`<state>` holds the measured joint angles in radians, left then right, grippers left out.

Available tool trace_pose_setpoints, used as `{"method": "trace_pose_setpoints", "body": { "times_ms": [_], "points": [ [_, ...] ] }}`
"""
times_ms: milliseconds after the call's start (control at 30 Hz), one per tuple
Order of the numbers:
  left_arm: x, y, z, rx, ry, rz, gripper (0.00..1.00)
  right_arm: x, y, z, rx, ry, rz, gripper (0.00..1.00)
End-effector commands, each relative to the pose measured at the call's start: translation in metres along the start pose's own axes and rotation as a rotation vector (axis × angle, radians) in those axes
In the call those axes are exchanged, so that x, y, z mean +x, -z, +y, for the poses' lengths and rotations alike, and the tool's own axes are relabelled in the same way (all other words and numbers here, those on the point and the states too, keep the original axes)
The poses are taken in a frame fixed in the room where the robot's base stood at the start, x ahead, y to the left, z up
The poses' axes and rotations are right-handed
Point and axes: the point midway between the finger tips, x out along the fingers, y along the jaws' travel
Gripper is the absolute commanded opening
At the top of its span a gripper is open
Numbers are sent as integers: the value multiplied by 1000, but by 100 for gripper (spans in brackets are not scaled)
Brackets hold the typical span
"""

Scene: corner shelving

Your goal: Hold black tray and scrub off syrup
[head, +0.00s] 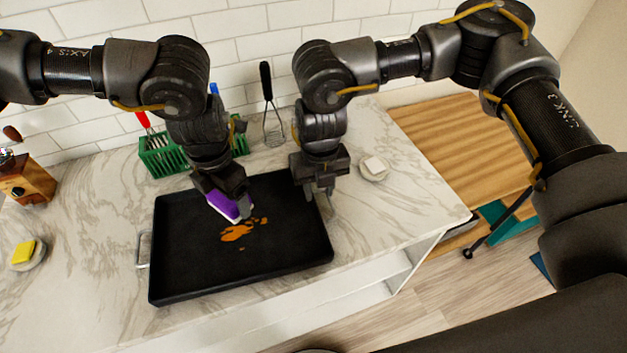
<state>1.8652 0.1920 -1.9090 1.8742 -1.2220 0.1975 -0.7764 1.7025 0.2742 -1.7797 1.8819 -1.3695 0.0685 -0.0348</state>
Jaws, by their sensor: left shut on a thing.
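The black tray (180,270) lies flat on the marble counter, with a metal handle at its left side. An orange-brown syrup stain (237,232) lies on the tray floor, with small spots around it. My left gripper (232,200) is shut on a purple and white sponge (222,204) over the tray, just beyond the stain. I cannot tell whether the sponge touches the tray. My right gripper (318,190) points down at the tray's right edge, near the far corner. Its fingers look apart, one on either side of the rim. The tray's right handle is not visible.
A green rack (165,162) with utensils stands behind the tray, beside a whisk (273,128) against the tiled wall. A small dish (374,169) with a pale block sits right. A yellow sponge (23,252) on a dish and a wooden box (25,182) are left.

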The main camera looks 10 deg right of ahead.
Motion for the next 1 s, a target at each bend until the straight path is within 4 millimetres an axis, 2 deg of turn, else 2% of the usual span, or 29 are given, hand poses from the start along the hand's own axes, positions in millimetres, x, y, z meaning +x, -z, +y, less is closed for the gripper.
{"method": "trace_pose_setpoints", "body": {
  "times_ms": [100,300,500,700,933,1000],
  "points": [
    [0,0,0,1,0,0,58,24,1,0,1,1,3,33],
    [0,0,0,1,0,0,58,60,0,0,2,0,3,33],
    [0,0,0,0,0,0,58,83,0,0,2,-1,1,33],
    [0,0,0,0,0,0,58,91,0,0,1,-1,0,33],
    [0,0,0,0,0,0,58,91,0,0,1,-1,0,33],
    [0,0,0,0,0,0,58,91,0,0,1,-2,0,24]
  ]
}}
